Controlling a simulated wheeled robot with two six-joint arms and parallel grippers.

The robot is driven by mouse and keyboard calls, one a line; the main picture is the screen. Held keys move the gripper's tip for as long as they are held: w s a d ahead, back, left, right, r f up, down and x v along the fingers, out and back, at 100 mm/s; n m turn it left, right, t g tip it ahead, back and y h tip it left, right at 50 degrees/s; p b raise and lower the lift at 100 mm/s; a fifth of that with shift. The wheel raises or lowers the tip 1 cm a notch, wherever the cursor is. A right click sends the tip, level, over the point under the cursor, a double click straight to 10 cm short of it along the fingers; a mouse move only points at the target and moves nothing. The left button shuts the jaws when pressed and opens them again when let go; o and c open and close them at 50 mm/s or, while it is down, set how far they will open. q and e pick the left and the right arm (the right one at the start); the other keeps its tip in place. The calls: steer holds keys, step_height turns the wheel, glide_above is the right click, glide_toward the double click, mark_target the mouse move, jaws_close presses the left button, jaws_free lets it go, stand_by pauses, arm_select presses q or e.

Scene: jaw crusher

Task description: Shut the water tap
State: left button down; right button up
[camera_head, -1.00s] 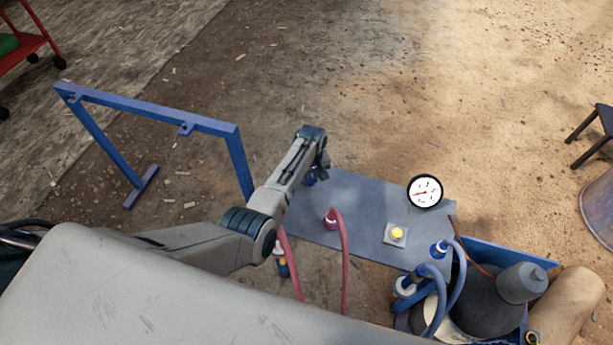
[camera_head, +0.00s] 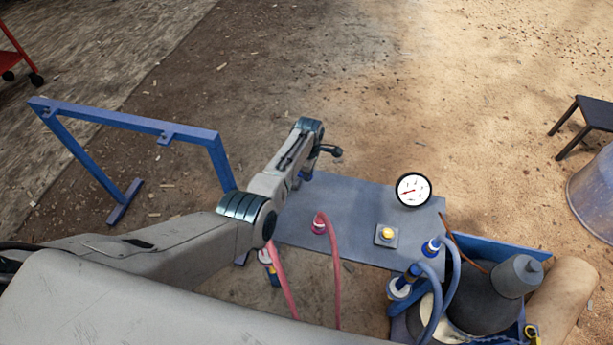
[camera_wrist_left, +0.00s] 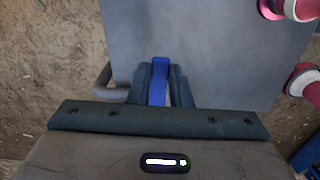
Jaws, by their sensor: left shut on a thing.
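The water tap's blue lever (camera_wrist_left: 159,75) shows in the left wrist view, upright in the picture between my two dark fingers. My left gripper (camera_wrist_left: 160,88) is shut on this lever, in front of the grey panel (camera_wrist_left: 215,50). In the head view a small blue part (camera_head: 306,176) shows under my left wrist at the panel's left end. My left arm hides most of the gripper and the tap there. My right gripper is in neither view.
On the panel (camera_head: 350,200) are a red hose fitting (camera_head: 319,224), a yellow button (camera_head: 386,233) and a white gauge (camera_head: 413,189). Blue hoses (camera_head: 455,275) rise at the right. A blue frame (camera_head: 130,121) stands at left, a dark stool (camera_head: 590,115) at right. Open ground lies beyond.

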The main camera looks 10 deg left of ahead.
arm_select(q)
steer(key=shift+w+n, duration=0.35)
steer(key=shift+n, duration=0.15)
steer(key=c, duration=1.3)
jaws_free()
steer(key=shift+r, duration=0.6)
step_height(320, 180, up, 10)
steer(key=shift+f, duration=0.15)
